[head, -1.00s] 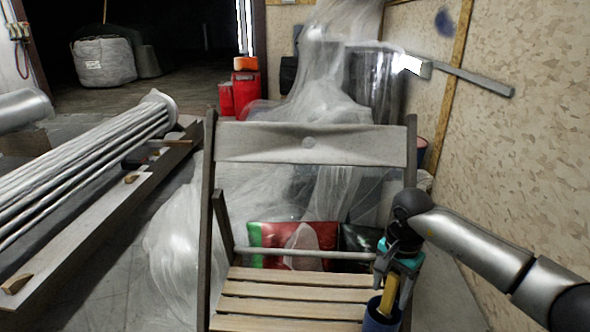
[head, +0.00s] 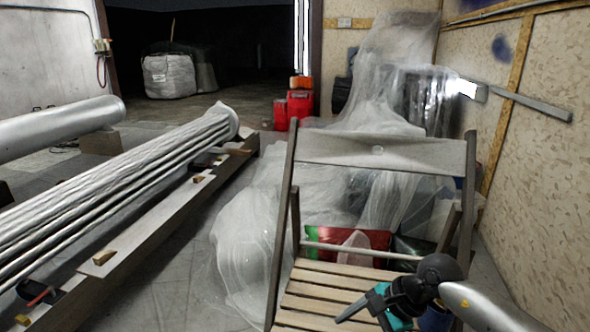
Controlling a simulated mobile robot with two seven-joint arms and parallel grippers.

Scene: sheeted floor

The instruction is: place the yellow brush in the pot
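A dark blue pot (head: 436,319) stands on the right side of the wooden chair seat, partly hidden behind my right gripper and wrist and cut by the bottom edge. The yellow brush is not visible in the head view now; whether it is inside the pot is hidden. My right gripper (head: 362,319) is left of the pot, low over the seat, turned to the left. Its dark fingers look spread, with nothing seen between them. My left gripper is not in view.
The folding chair (head: 380,152) has a tall backrest behind the seat slats (head: 336,285). Plastic sheeting (head: 245,235) covers things behind it. A long beam (head: 165,235) with metal tubes lies at left. A chipboard wall (head: 545,150) stands at right. Floor between beam and sheeting is clear.

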